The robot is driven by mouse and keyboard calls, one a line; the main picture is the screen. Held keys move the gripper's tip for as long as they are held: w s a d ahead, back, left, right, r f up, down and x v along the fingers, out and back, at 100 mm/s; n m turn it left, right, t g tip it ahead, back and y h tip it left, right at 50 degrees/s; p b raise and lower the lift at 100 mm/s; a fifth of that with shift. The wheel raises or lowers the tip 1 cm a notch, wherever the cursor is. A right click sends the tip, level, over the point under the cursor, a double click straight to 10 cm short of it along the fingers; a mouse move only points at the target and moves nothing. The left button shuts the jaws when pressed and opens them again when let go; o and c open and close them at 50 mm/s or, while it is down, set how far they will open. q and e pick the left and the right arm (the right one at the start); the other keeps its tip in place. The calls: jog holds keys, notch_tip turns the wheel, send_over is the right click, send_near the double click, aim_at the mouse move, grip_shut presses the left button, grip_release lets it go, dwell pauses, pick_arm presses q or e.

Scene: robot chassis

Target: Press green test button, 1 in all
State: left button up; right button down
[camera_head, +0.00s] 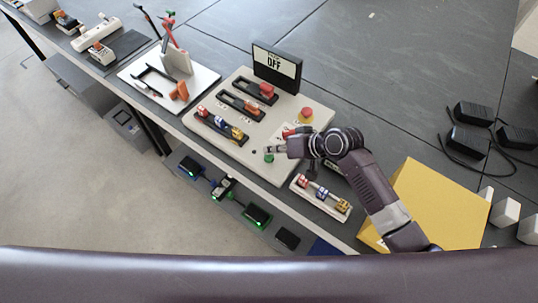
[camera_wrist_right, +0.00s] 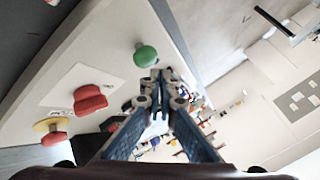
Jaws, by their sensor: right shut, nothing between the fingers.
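The green button (camera_head: 269,158) is a small round knob near the front edge of the beige panel (camera_head: 290,168). It also shows in the right wrist view as a green dome (camera_wrist_right: 146,56), just beyond and slightly left of my fingertips. My right gripper (camera_head: 267,150) is shut and empty, with its tips close to the green button. In the right wrist view its fingers (camera_wrist_right: 157,80) meet at the tips. They look apart from the button, but the exact gap is hard to tell. My left gripper is not in view.
The panel also carries a red mushroom button (camera_head: 306,115), sliding switches (camera_head: 241,104) and a black-framed OFF sign (camera_head: 276,68). A white tool tray (camera_head: 172,86) stands to the left. A tray of small coloured parts (camera_head: 321,197) and a yellow box (camera_head: 436,203) lie to the right.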

aim_at(271, 157)
jog(key=shift+f, duration=0.1)
jog(key=shift+f, duration=0.3)
jog(key=shift+f+b, duration=0.5)
jog(key=shift+f, duration=0.2)
dwell(0.9)
jog(key=shift+r, duration=0.1)
jog(key=shift+r+p, duration=1)
jog(key=shift+p, duration=0.05)
notch_tip(271, 157, up, 5)
jog(key=p, duration=0.5)
jog(key=shift+r, duration=0.1)
